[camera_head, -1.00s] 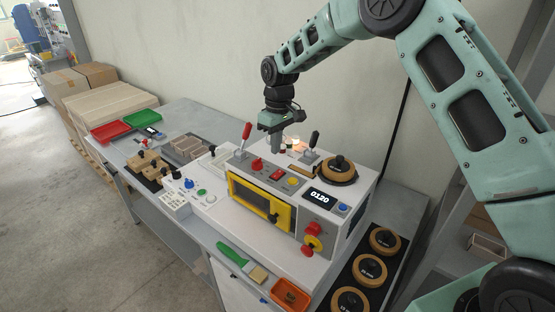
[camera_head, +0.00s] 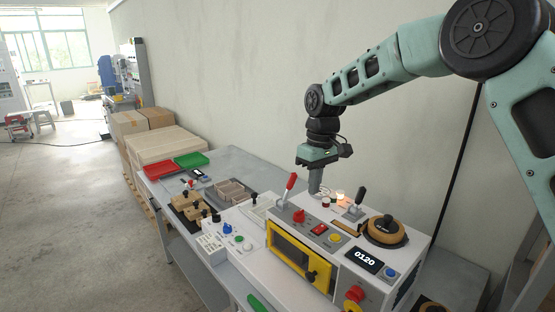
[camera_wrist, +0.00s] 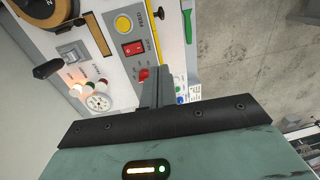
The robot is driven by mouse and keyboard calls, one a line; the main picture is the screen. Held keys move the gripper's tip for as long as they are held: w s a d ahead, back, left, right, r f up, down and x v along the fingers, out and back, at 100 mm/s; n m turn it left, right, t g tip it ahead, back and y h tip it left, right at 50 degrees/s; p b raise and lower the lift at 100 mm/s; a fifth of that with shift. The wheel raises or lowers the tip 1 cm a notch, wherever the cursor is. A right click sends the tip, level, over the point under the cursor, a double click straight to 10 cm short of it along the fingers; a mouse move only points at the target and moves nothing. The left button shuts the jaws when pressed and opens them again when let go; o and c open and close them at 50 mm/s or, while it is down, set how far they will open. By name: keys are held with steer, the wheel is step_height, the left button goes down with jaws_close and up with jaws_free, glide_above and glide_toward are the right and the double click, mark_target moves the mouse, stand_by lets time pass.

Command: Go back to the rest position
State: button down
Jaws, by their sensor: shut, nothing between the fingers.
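My gripper (camera_head: 316,190) hangs from my outstretched arm over the back of the white box former machine (camera_head: 328,228). Its fingers point down and are shut with nothing between them. In the head view it shows just right of the red-handled lever (camera_head: 290,183) and left of the black-handled lever (camera_head: 360,194). The wrist view shows the closed fingers (camera_wrist: 165,86) above the machine's top panel, near a red knob (camera_wrist: 144,74), a red rocker switch (camera_wrist: 133,46) and a round gauge (camera_wrist: 98,102). Whether the fingertips touch anything cannot be told.
Left on the grey table (camera_head: 236,159) are red (camera_head: 157,169) and green (camera_head: 191,160) trays and wooden blocks. A wall stands behind; open floor lies left.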

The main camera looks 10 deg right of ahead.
steer(key=s+a+f+b, duration=0.15)
steer(key=s+a, duration=0.25)
steer(key=s, duration=0.6)
steer(key=s+a+b, duration=0.3)
steer(key=s+a, duration=0.1)
steer(key=s, duration=0.6)
steer(key=s+d+f+b, duration=0.1)
steer(key=s+d+f, duration=0.1)
steer(key=s, duration=0.7)
steer(key=s+d+f+b, duration=0.1)
steer(key=s+f, duration=0.3)
steer(key=s, duration=0.5)
steer(key=shift+s+d+f+n+t+b, duration=0.2)
steer(key=shift+d+n+t+b, duration=0.15)
steer(key=shift+d, duration=0.2)
steer(key=shift+r, duration=0.1)
